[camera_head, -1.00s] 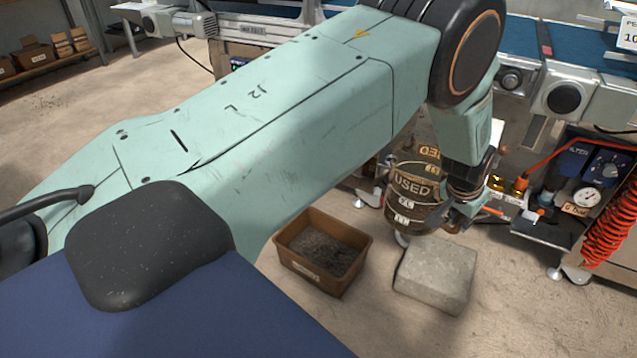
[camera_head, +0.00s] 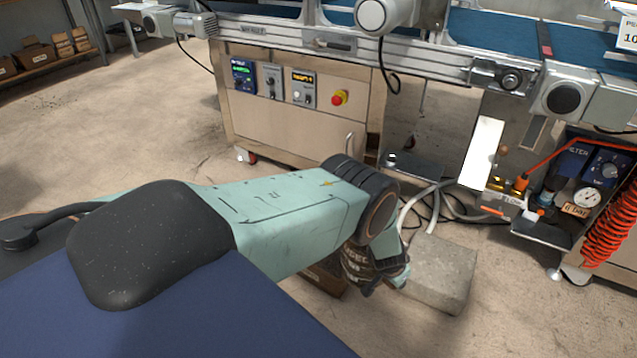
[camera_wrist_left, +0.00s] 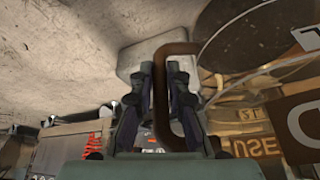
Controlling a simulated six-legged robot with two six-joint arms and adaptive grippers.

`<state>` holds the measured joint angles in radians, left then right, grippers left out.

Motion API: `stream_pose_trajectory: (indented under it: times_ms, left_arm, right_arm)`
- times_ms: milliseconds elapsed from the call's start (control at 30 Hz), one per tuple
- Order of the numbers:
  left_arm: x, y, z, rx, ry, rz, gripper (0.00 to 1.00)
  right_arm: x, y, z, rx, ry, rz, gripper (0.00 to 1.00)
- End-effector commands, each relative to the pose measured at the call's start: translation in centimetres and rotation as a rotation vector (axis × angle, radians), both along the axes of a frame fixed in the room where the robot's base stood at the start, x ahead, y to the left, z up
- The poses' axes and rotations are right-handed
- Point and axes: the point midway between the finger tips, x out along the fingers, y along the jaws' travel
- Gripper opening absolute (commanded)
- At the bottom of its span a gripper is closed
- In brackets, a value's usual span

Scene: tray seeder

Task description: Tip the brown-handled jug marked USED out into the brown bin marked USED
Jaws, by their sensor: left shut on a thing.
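The jug marked USED (camera_head: 356,266) is a dark, banded container just beyond the end of my left arm, low over or beside the right part of the bin. It looks tilted, and whether anything runs out cannot be seen. My left gripper (camera_head: 394,276) is at its right side. In the left wrist view, the gripper (camera_wrist_left: 158,105) is shut on the jug's brown handle (camera_wrist_left: 163,92), with the jug's labelled body to the right. The brown bin (camera_head: 326,283) stands on the floor, mostly hidden behind my arm and the jug. Its contents and mark are hidden. My right gripper is not in view.
A grey block (camera_head: 443,275) stands on the floor right of the jug; it also shows in the left wrist view (camera_wrist_left: 150,55). A conveyor machine with a control cabinet (camera_head: 300,115) stands behind. Hoses lie near its foot. Floor at left is clear.

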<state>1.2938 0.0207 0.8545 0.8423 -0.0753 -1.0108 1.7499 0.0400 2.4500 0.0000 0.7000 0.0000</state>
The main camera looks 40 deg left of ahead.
Motion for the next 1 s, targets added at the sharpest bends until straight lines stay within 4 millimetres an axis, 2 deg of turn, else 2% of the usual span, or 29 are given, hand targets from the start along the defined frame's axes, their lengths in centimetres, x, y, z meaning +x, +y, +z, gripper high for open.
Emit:
stream_pose_trajectory:
  times_ms: [400,633,1000]
  left_arm:
    - [-2.0,1.6,-3.1,0.0,0.0,0.004,0.0]
    - [-2.4,1.9,-3.6,0.001,-0.002,0.002,0.0]
    - [-2.3,1.6,-3.2,-0.014,0.0,0.002,0.0]
  right_arm:
    - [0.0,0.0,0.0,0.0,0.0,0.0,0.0]
    - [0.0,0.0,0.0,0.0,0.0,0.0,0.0]
    - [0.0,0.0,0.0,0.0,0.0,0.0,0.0]
